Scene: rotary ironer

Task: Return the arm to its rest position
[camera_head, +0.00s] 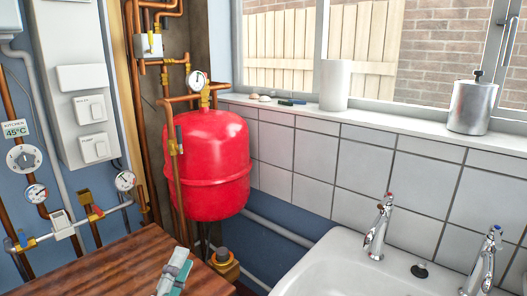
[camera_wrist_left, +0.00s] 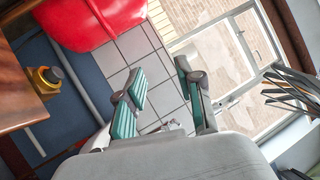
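My left gripper (camera_head: 174,270) shows at the bottom edge of the head view, in front of the brown wooden top, as a small grey and teal piece. In the left wrist view its two teal-padded fingers (camera_wrist_left: 160,75) stand apart with nothing between them, so it is open and empty. Behind the fingers are the tiled wall (camera_wrist_left: 125,50) and the window (camera_wrist_left: 215,55), apart from them. My right gripper is in neither view.
The wooden top (camera_head: 110,265) fills the lower left. A red tank (camera_head: 213,165) and copper pipes with gauges stand behind it. A white sink (camera_head: 340,265) with two taps is at lower right. A windowsill (camera_head: 390,127) holds a white cylinder (camera_head: 335,85) and a metal canister (camera_head: 471,107).

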